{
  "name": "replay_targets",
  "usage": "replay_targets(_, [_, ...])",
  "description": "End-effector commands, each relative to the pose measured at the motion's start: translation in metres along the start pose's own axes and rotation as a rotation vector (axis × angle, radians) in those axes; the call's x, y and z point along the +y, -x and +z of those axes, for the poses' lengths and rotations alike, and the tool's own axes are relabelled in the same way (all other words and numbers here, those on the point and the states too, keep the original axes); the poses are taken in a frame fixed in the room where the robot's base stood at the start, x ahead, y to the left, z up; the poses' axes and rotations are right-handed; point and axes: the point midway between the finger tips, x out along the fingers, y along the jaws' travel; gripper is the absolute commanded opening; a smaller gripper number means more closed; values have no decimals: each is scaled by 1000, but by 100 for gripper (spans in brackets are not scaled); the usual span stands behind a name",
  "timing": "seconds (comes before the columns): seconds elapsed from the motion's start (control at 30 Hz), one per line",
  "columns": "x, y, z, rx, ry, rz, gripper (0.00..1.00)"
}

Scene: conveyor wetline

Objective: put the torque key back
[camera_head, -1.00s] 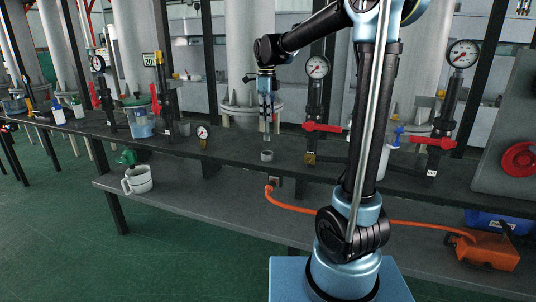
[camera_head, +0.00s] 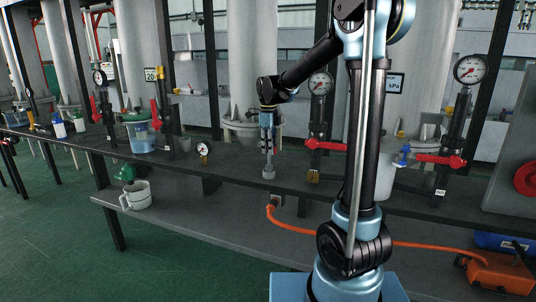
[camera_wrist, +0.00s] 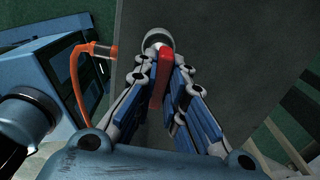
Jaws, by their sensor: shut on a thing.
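My gripper (camera_head: 267,150) points straight down over the workbench. In the wrist view my gripper (camera_wrist: 163,66) is shut on a slim red piece, which I take to be the torque key (camera_wrist: 159,88). The key runs between the fingers toward a small round grey holder (camera_wrist: 155,37) on the bench. In the head view the fingers are right above this grey holder (camera_head: 268,172). The key's far end is at the holder, but I cannot tell how deep it sits. The fingers hide much of the key.
Gauges on pipe stands with red valve handles (camera_head: 326,146) rise on the right. A small gauge (camera_head: 203,150) stands left of the holder. An orange hose (camera_head: 300,226) hangs from the bench front. A grey mug (camera_head: 136,194) is on the lower shelf.

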Motion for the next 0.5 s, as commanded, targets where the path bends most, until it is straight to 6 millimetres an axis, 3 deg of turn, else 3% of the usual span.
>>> replay_targets(0.17, [0,-20,0,0,0,0,0])
replay_targets(0.5, [0,-23,0,0,0,0,0])
